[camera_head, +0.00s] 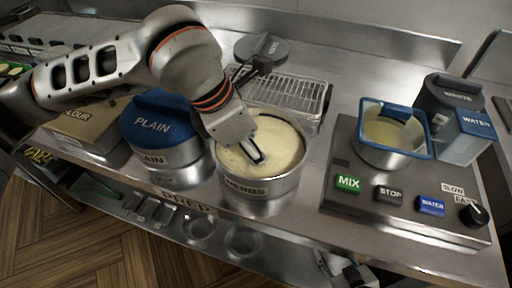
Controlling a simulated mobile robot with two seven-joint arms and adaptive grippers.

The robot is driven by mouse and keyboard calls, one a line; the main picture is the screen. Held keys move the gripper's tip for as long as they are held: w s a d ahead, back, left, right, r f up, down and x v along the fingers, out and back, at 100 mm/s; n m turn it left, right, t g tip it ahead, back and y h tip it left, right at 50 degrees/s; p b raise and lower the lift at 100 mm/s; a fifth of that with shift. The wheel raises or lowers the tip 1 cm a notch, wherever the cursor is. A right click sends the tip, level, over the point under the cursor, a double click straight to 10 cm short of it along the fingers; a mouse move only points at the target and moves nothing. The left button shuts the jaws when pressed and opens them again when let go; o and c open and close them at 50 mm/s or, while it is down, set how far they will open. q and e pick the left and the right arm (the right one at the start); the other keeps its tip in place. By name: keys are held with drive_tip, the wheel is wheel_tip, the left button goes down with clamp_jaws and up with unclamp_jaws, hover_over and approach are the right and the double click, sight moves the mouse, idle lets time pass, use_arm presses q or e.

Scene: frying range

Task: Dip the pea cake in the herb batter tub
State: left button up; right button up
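The herb batter tub (262,190), a round metal tub labelled HERBS, stands open at the counter's front edge, with pale batter (285,143) inside. My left gripper (255,155) reaches down into it, its fingertips at or in the batter near the middle. The fingers look close together, but I cannot tell whether they grip anything. I see no pea cake; any cake between the fingertips is hidden by the fingers or batter. My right gripper (357,275) shows only partly, low at the bottom edge below the counter front, and its finger state is unclear.
The PLAIN tub (165,155), with its blue lid, stands just left of the herb tub. A FLOUR container (75,127) is farther left. A wire rack (290,92) and a grey lid (262,48) lie behind. The mixer panel (345,203) with a blue-rimmed pot (385,155) is right.

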use_arm(q)
drive_tip(key=shift+a, duration=0.15)
drive_tip(key=shift+a, duration=0.15)
drive_tip(key=shift+d, duration=0.6)
drive_tip(key=shift+a, duration=0.65)
drive_tip(key=shift+d, duration=0.35)
drive_tip(key=shift+r, duration=0.1)
